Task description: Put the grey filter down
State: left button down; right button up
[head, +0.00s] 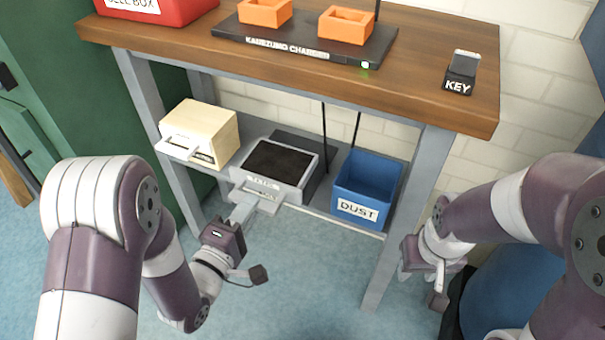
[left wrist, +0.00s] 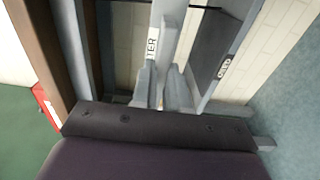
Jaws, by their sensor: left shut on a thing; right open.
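The grey filter (head: 295,178) is a grey box with a dark top and a label on its front, on the lower shelf of the table. A grey handle-like part juts from its front. My left gripper (head: 243,212) is shut on that front part. In the left wrist view the fingers (left wrist: 164,88) close around a grey piece of the filter (left wrist: 168,40), beside a label ending in "TER". Whether the filter rests fully on the shelf is not clear. My right gripper (head: 438,285) is open and empty, right of the table's front right leg.
On the lower shelf (head: 325,202), a cream box (head: 208,122) stands left of the filter and a blue DUST bin (head: 372,180) to its right.

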pick_arm(q)
jog(key=shift+w+d+f+b, duration=0.1)
jog(key=shift+f+b, duration=0.05)
jog(key=shift+f, duration=0.25)
jog(key=shift+w+d+f+b, duration=0.1)
jog(key=shift+f+b, duration=0.05)
jog(key=shift+f, duration=0.25)
jog(key=w+f+b, duration=0.9)
jog(key=w+f, duration=0.1)
jog(key=w, duration=0.1)
jog(key=shift+w+a+f, duration=0.15)
jog(key=shift+a+f, duration=0.05)
jog(key=shift+a, duration=0.2)
pick_arm(e)
notch_tip(320, 180, down, 11)
jog(key=shift+w, duration=0.25)
pick_arm(q)
jog(key=c, duration=1.1)
grip_release()
jog(key=shift+f, duration=0.1)
